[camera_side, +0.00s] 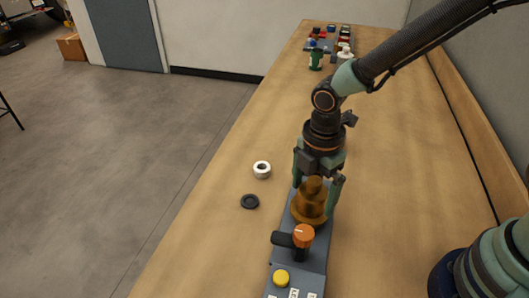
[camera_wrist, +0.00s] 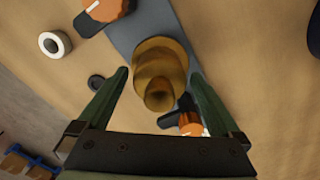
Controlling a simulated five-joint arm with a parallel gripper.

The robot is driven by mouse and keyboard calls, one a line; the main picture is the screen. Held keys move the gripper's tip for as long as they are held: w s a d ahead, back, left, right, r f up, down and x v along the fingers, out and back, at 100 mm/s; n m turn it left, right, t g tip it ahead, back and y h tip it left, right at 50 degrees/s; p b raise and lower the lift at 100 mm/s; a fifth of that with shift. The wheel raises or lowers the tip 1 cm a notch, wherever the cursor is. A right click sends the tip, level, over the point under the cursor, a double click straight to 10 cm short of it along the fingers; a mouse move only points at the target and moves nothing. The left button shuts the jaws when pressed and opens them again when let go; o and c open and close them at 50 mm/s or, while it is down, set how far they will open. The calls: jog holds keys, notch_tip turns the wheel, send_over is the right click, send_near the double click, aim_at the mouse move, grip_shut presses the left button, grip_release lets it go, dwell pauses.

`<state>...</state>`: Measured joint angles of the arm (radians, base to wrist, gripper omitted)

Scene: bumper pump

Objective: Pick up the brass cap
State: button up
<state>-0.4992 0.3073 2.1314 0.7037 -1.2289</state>
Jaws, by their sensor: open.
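The brass cap (camera_side: 311,205) is a stepped, gold-brown piece standing upright on a long grey plate (camera_side: 313,252). My gripper (camera_side: 316,191) points down over it, with its green fingers spread on either side of the cap's upper part. In the wrist view the cap (camera_wrist: 160,72) lies between and beyond the two open fingertips of my gripper (camera_wrist: 160,75), with a gap visible on both sides. I cannot tell how far the fingers reach down along the cap. Nothing is held.
An orange-topped knob with a dark lever (camera_side: 302,237) and a yellow button (camera_side: 281,278) sit on the plate in front of the cap. A white ring (camera_side: 262,169) and a black ring (camera_side: 250,201) lie on the wooden table to the left. Several small items stand at the far end.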

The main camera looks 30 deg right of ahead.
notch_tip(320, 180, down, 2)
jog(key=c, duration=1.4)
grip_shut()
jog(key=shift+r, duration=0.15)
